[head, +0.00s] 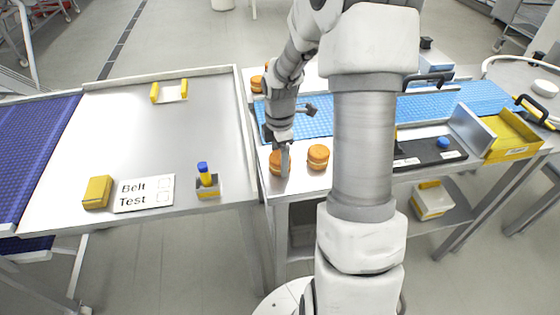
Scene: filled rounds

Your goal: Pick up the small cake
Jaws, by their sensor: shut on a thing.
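A small round orange-brown cake (275,163) with a pale filling line sits at the near left corner of the metal conveyor table (305,183). My gripper (284,168) reaches down on it from above and is shut on it; one finger shows in front of the cake. I cannot tell whether the cake is lifted clear of the table. A second similar cake (318,156) stands just to the right, apart from my gripper. More cakes (256,84) show at the far left of the blue belt, partly hidden by my arm.
The blue belt (455,101) runs behind the cakes. A yellow tray (513,137) and a black panel (428,153) are at the right. The left table holds a yellow block (97,192), a "Belt Test" card (144,194) and a blue-topped marker stand (207,182); its middle is clear.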

